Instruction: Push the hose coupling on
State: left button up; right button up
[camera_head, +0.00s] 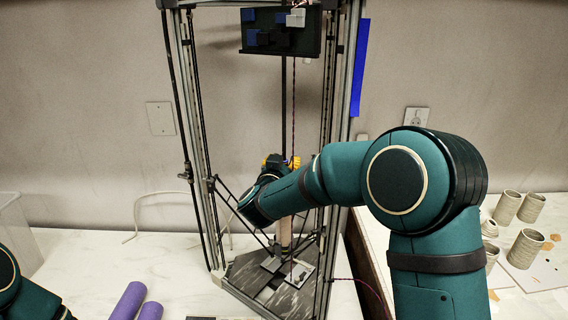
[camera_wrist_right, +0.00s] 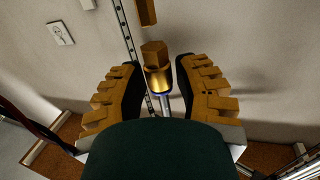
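The brass coupling (camera_wrist_right: 158,78) with a hexagonal top shows in the right wrist view. It sits above a blue ring and a grey tube. A brown piece (camera_wrist_right: 146,12) hangs above it, apart from it. My right gripper (camera_wrist_right: 159,65) has its two dark-padded fingers on either side of the coupling, with narrow gaps showing, so it looks open. In the head view my right gripper (camera_head: 281,162) is inside the tall printer frame (camera_head: 183,120), mostly hidden by my own arm. The coupling cannot be made out there. My left arm shows at the lower left, its gripper out of view.
A clay-coloured column (camera_head: 285,232) stands over the printer's dark base (camera_head: 250,265). Rods and posts closely surround my right gripper. Purple cylinders (camera_head: 127,300) lie at the lower left. Several clay cups (camera_head: 525,248) stand on the right. The white table at left is mostly clear.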

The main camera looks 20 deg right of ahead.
grip_shut()
jog(key=shift+f, duration=0.1)
jog(key=shift+f+b, duration=0.75)
jog(key=shift+f, duration=0.7)
jog(key=o, duration=0.6)
grip_release()
jog(key=shift+r, duration=0.1)
jog(key=shift+c, duration=0.2)
jog(key=v, duration=1.2)
